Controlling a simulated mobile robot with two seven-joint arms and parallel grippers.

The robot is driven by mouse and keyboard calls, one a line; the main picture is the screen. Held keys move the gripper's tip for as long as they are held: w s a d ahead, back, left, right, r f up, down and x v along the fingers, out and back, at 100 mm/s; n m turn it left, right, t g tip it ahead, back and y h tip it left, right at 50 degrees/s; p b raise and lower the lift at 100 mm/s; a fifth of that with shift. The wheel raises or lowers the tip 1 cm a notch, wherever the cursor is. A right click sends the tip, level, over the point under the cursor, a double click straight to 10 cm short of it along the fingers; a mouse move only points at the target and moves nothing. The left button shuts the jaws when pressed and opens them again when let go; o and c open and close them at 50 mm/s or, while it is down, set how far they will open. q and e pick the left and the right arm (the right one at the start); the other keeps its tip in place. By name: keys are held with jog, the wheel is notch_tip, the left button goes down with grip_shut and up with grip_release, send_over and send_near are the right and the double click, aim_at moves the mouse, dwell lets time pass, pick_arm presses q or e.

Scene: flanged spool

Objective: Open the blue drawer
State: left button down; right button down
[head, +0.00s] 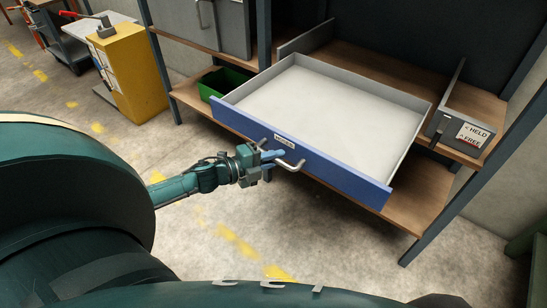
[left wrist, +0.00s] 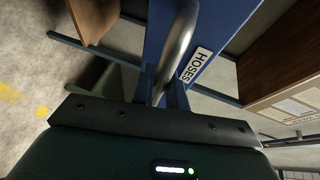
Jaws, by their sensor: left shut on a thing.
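The blue drawer (head: 315,165) is pulled well out of its shelf unit in the head view, and its pale inside is empty. A label on its front reads HOSES in the left wrist view (left wrist: 197,66). A silver bar handle (head: 291,164) is fixed to the front; it also shows in the left wrist view (left wrist: 178,45). My left gripper (head: 272,156) is at the drawer front, shut on the handle, its fingers covering part of the bar. My right gripper is not in view.
A green bin (head: 222,82) stands on the shelf left of the drawer. A grey box with a HELD/FREE sign (head: 466,130) is right of it. A yellow cabinet (head: 130,72) stands at the back left. Open floor lies before the drawer.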

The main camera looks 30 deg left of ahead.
pick_arm(q)
jog(key=shift+s, duration=0.2)
jog(key=c, duration=1.4)
grip_release()
jog(key=v, duration=1.3)
jog(key=shift+a, duration=0.1)
